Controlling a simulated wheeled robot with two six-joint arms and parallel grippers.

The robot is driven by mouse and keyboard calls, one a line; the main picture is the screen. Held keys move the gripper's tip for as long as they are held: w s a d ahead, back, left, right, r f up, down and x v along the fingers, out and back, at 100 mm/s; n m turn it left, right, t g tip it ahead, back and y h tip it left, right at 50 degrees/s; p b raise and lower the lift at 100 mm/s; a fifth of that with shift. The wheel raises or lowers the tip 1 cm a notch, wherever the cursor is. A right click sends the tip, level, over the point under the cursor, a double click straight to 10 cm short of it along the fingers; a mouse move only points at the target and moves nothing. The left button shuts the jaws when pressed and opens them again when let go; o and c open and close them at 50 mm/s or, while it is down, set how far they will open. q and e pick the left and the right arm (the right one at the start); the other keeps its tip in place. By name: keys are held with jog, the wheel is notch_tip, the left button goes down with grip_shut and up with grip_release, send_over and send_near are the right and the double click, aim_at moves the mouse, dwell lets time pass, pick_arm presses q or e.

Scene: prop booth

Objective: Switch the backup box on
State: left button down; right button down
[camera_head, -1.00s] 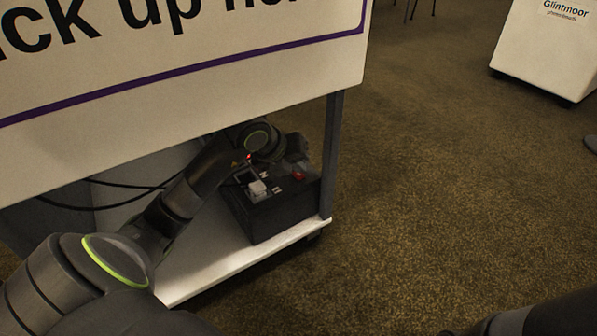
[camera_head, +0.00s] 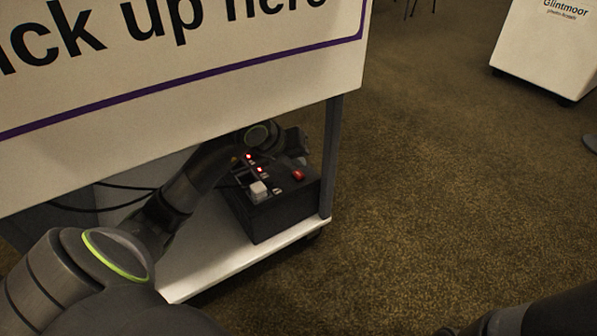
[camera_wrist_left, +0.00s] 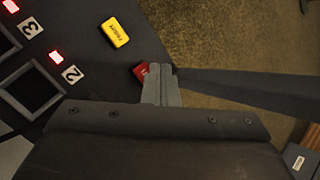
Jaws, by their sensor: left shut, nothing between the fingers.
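The backup box (camera_head: 285,213) is a black box standing on the cart's low white shelf. Two small red lights glow on its top, and a red switch (camera_head: 298,175) sits near its right edge. A white block (camera_head: 258,191) sits at its near left. In the left wrist view, the red switch (camera_wrist_left: 140,71) is partly hidden behind my left gripper (camera_wrist_left: 160,70), whose fingers are shut and empty. I cannot tell whether they touch it. A yellow label (camera_wrist_left: 115,33) and the numbers 2 and 3 lie beside it. My right gripper is out of view.
A large white sign panel (camera_head: 200,85) hangs over the shelf (camera_head: 205,262), and a dark post (camera_head: 332,155) stands right of the box. Black cables (camera_head: 105,207) run behind my left arm. Open carpet lies to the right, with a white stand (camera_head: 545,50) at the back.

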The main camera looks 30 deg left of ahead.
aim_at(297, 175)
pick_arm(q)
notch_tip(297, 175, up, 5)
jog(key=p, duration=0.4)
jog(key=shift+f, duration=0.1)
dwell(0.3)
